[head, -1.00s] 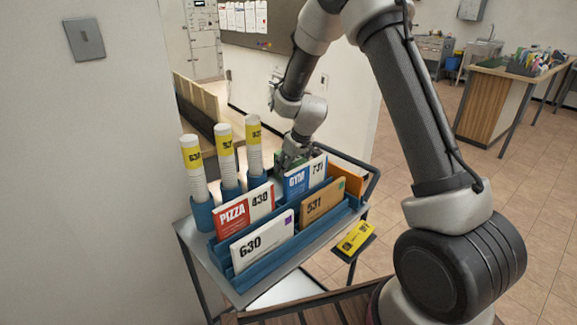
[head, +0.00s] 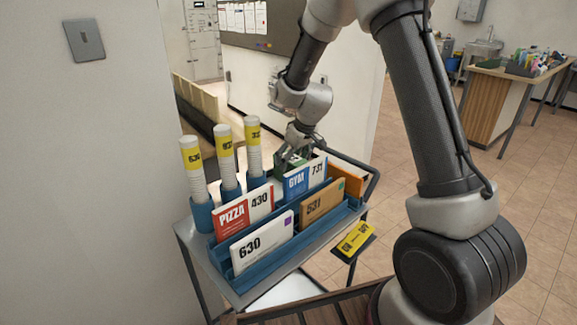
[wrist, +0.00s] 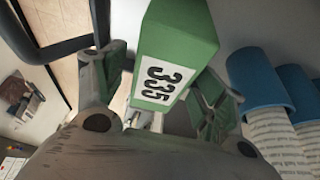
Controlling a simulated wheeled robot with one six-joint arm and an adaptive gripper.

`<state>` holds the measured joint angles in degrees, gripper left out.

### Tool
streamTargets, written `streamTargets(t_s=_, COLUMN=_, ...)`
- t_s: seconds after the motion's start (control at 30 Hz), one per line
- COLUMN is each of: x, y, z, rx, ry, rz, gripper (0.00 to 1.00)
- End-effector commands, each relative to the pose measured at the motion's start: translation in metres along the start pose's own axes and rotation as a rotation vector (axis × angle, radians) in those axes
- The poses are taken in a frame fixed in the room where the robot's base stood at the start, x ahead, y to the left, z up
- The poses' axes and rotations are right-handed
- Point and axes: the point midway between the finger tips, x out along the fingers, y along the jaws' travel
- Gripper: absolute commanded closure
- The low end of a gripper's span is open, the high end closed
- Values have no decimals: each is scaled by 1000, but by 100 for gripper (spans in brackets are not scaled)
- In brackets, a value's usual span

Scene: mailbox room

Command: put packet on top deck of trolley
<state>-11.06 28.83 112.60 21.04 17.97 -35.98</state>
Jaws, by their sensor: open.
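The packet (wrist: 180,45) is a green box with a white label reading 335. In the wrist view it is between the two spread fingers of my gripper (wrist: 163,88), with grey trolley surface beside it. In the head view, my open gripper (head: 295,150) is above the back of the trolley's grey top deck (head: 194,246), behind the GYM mail. A bit of green shows there below the fingers, and the packet's base is hidden by the mail.
A blue rack (head: 262,278) holds several mail pieces, including PIZZA 430 (head: 243,211) and 630 (head: 262,243). White tubes with yellow bands (head: 224,155) stand in blue holders at the left. A dark handle (head: 373,186) edges the trolley's right. A wall is close at left.

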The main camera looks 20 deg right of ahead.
Motion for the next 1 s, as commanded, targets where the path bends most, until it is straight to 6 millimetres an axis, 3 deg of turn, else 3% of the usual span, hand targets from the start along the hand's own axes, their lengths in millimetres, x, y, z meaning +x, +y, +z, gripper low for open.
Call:
streamTargets(t_s=0.1, x=-30, y=0, z=-1, rx=0, ry=4, rz=1, gripper=29)
streamTargets(t_s=0.3, x=-65, y=0, z=-1, rx=2, ry=3, rz=1, gripper=29)
streamTargets(t_s=0.67, x=-89, y=0, z=3, rx=8, ry=1, rz=1, gripper=29)
streamTargets(t_s=0.77, x=-118, y=0, z=12, rx=32, ry=5, rz=7, gripper=29)
streamTargets(t_s=0.87, x=-164, y=-1, z=33, rx=76, ry=8, rz=17, gripper=29)
streamTargets(t_s=1.0, x=-230, y=-6, z=78, rx=153, ry=4, rz=40, gripper=29)
